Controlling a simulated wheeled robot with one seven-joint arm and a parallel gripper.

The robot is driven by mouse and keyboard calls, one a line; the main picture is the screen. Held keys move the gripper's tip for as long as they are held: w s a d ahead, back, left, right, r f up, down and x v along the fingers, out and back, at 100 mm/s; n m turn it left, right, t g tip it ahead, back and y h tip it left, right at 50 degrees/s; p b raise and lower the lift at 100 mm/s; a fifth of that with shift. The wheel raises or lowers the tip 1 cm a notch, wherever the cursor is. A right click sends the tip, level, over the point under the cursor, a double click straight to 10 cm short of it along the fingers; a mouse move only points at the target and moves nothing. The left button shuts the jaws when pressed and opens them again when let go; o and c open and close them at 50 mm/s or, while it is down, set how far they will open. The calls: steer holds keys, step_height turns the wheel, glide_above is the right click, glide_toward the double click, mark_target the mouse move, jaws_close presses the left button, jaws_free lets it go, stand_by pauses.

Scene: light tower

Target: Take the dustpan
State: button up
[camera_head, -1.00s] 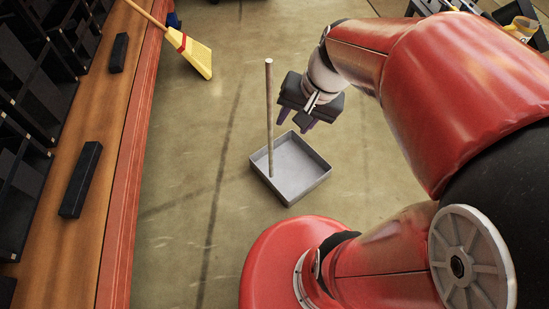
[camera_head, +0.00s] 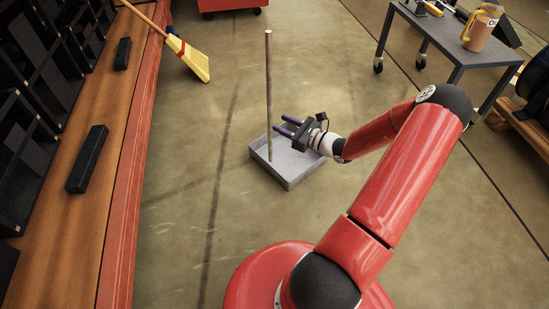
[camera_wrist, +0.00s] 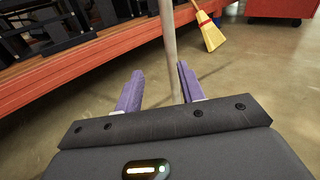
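The dustpan (camera_head: 284,178) is a grey square pan standing on the floor, with a tall thin upright handle (camera_head: 269,90) at its left side. My gripper (camera_head: 282,128) is above the pan, to the right of the handle, with its fingers pointing left toward it. In the wrist view the two purple fingers of my gripper (camera_wrist: 159,82) are spread apart. The handle (camera_wrist: 169,45) stands ahead, between the finger directions, and I see no contact with either finger. The pan is out of the wrist view.
A yellow broom (camera_head: 190,58) leans at the wooden shelf ledge (camera_head: 85,215) on the left, which bears black blocks. A grey wheeled table (camera_head: 450,40) with tools stands at the upper right. A red cabinet (camera_head: 232,4) is at the back. The floor around the pan is clear.

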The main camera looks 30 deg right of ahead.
mark_target(270, 115)
steer(key=shift+m+t+h, duration=0.4)
steer(key=shift+m, duration=0.3)
steer(key=x, duration=0.2)
steer(key=b+x, duration=0.1)
steer(key=x, duration=0.1)
steer(key=d+f+x, duration=0.1)
steer(key=x, duration=0.2)
steer(key=shift+w, duration=0.4)
jaws_close()
steer(key=shift+r, duration=0.1)
stand_by(0.4)
